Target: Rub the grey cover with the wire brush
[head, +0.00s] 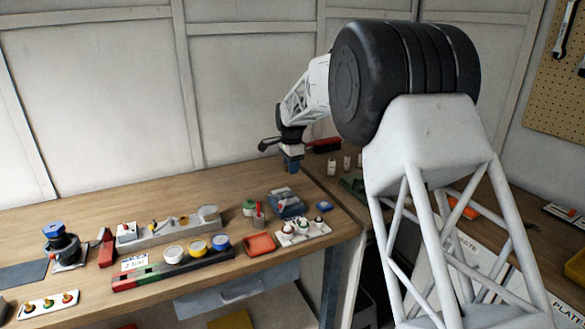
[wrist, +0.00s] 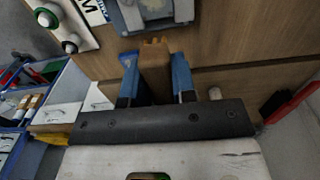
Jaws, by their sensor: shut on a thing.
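In the wrist view my gripper (wrist: 156,80) has its two blue fingers closed on a brown, wood-coloured piece with a notched end. In the head view my gripper (head: 291,164) is above the back right part of the bench, and the held piece is too small to make out. A grey block with blue parts (head: 287,205) sits below it; it also shows ahead of the fingers in the wrist view (wrist: 157,12), apart from the held piece. I cannot tell whether this is the grey cover.
A white tray with round knobs (head: 303,232) and an orange-red dish (head: 260,244) stand in front of the grey-blue block. A long grey fixture (head: 170,232) and coloured jars (head: 197,247) are to the left. A red item (head: 326,146) lies behind right. The bench's back left is clear.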

